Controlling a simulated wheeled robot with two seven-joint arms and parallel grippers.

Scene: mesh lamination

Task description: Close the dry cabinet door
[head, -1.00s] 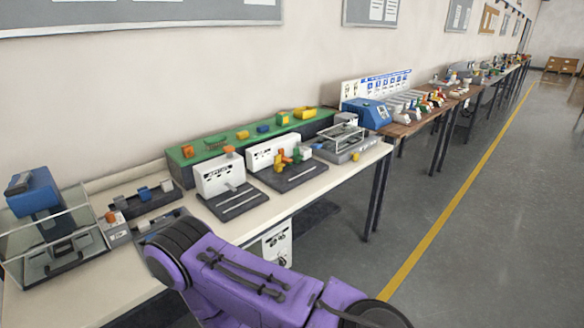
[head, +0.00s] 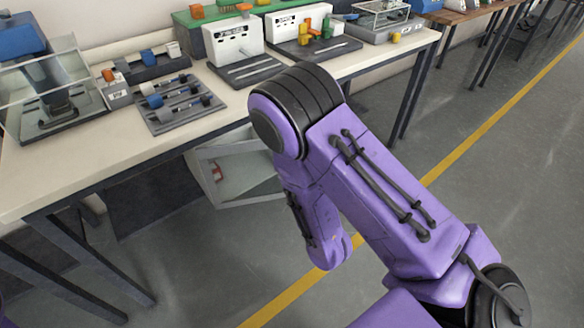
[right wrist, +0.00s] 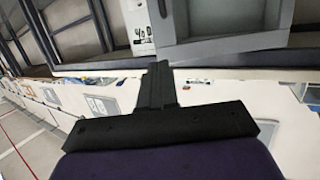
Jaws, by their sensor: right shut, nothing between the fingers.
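The dry cabinet (head: 238,170) is under the worktable, partly hidden by my right arm. Its light grey frame and a see-through pane or opening show in the head view, with a small red item behind. I cannot tell exactly how far its door stands open. In the right wrist view a grey-framed part of the cabinet (right wrist: 215,45) is at the top, beside a white panel with dark markings (right wrist: 138,25). My right gripper (right wrist: 158,70) is shut and empty, its tip close below the grey frame in that picture; contact is unclear. My left gripper is out of view.
The worktable (head: 110,158) carries a tray of tools (head: 180,103), white label boxes (head: 234,38) and a clear-shielded machine (head: 50,90). Table legs (head: 90,265) stand at the left. Open floor with a yellow line (head: 465,145) lies to the right.

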